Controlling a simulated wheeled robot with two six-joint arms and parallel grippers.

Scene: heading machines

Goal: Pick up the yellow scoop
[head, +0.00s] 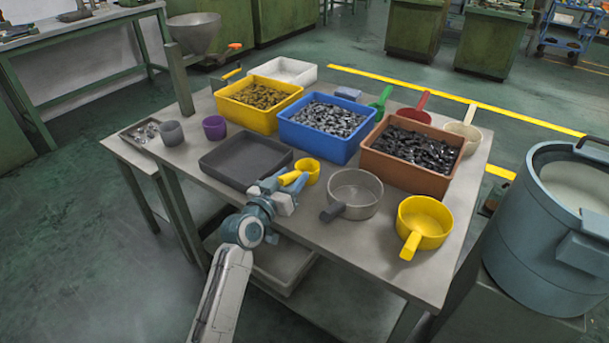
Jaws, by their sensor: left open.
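A small yellow scoop (311,168) stands on the table beside the dark grey tray, its short handle pointing left toward the front. My left gripper (287,188) is open at this handle, with the handle close to or between its fingers; I cannot tell whether they touch. The gripper hides part of the handle. A larger yellow scoop (428,220) sits near the table's right front, its handle pointing toward the front edge. My right gripper is not in view.
A dark grey tray (236,171) lies left of the gripper, and a grey metal scoop (362,190) stands to the right. Yellow (252,116), blue (310,148) and brown (388,178) bins of metal parts stand behind. A large blue-grey drum (538,245) stands right of the table.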

